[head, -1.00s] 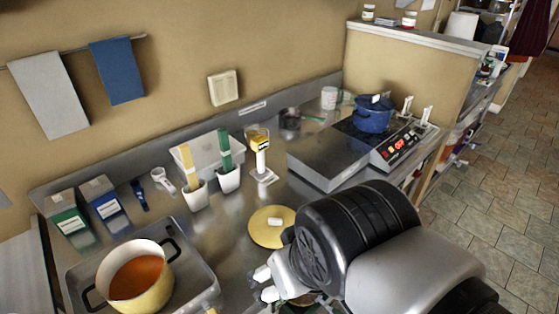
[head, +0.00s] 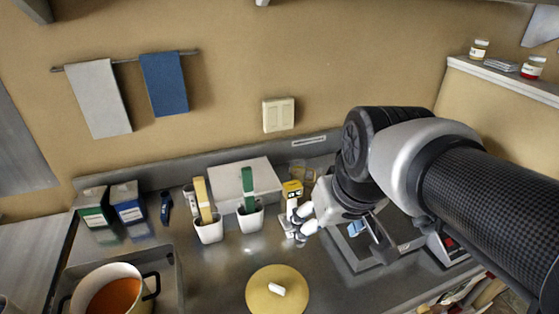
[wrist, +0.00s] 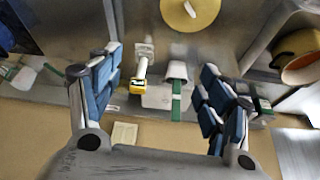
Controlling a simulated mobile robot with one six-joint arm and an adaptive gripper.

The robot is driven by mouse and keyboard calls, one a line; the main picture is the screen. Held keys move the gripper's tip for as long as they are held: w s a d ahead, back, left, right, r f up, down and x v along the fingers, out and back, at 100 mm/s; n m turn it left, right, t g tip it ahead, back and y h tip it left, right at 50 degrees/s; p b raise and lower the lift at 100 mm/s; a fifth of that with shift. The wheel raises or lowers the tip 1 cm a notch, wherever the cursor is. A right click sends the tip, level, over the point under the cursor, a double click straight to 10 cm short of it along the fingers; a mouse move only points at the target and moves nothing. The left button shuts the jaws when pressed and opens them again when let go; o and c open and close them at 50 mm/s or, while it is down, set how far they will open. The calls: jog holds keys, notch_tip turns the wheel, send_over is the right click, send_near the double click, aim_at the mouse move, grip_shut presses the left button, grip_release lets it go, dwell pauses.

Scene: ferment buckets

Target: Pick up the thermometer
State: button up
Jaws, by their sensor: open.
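The thermometer appears to be the yellow-headed device (head: 292,188) with a small display and a white stem. It stands upright in a white stand on the steel counter, near the wall. My gripper (head: 338,232) is open and empty, just right of it in the head view, with one finger close to the stem. In the wrist view the thermometer's yellow head (wrist: 137,86) and white stem show between the two spread fingers (wrist: 158,84), nearer the left one. No contact is visible.
A white cup with a green-handled tool (head: 250,217) stands left of the thermometer, with another cup (head: 209,230) beyond it. A yellow round lid (head: 262,292) lies in front. A pot (head: 112,290) sits in a tray at left.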

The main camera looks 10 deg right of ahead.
jog(key=w+p, duration=0.2)
jog(key=w, duration=1.3)
jog(key=n, duration=0.1)
send_near(294, 186)
jog(key=shift+y, duration=0.3)
jog(key=b+x, duration=0.2)
jog(key=x, duration=0.5)
jog(key=shift+f, duration=0.1)
jog(key=b+x, duration=0.1)
jog(key=x, duration=0.4)
jog(key=shift+d+f+b, duration=0.1)
jog(key=shift+d+b, duration=0.1)
jog(key=shift+b, duration=0.15)
jog(key=shift+c, duration=0.2)
grip_shut()
